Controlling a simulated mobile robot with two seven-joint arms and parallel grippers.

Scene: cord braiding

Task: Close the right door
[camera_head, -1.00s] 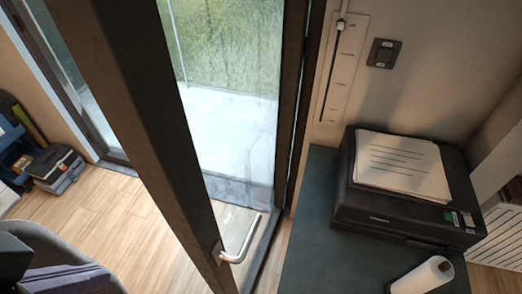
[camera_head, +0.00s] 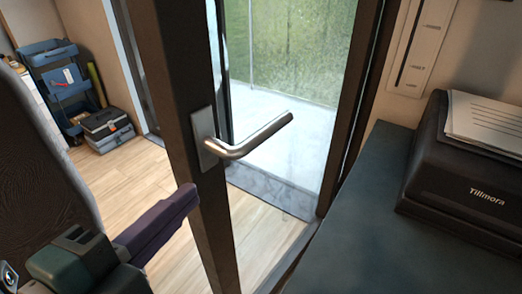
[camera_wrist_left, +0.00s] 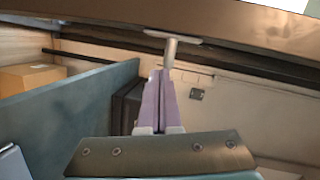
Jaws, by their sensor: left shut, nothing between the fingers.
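The right door (camera_head: 178,75) is a dark-framed leaf that stands open, swung into the room. Its silver lever handle (camera_head: 265,137) is on the near frame post. My left gripper (camera_head: 188,196) has purple fingers and is at the lower left of the head view, with its tips close to the door post, below the handle. In the left wrist view the fingers (camera_wrist_left: 161,74) are together and empty, with the handle (camera_wrist_left: 171,50) just beyond their tips. I cannot tell whether they touch it. My right gripper is not in view.
The dark door jamb (camera_head: 358,90) stands at the right of the opening. A dark green counter (camera_head: 360,210) with a black printer (camera_head: 460,190) fills the right side. A blue cart (camera_head: 60,75) and a grey toolbox (camera_head: 107,128) stand at the back left. The wooden floor between is clear.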

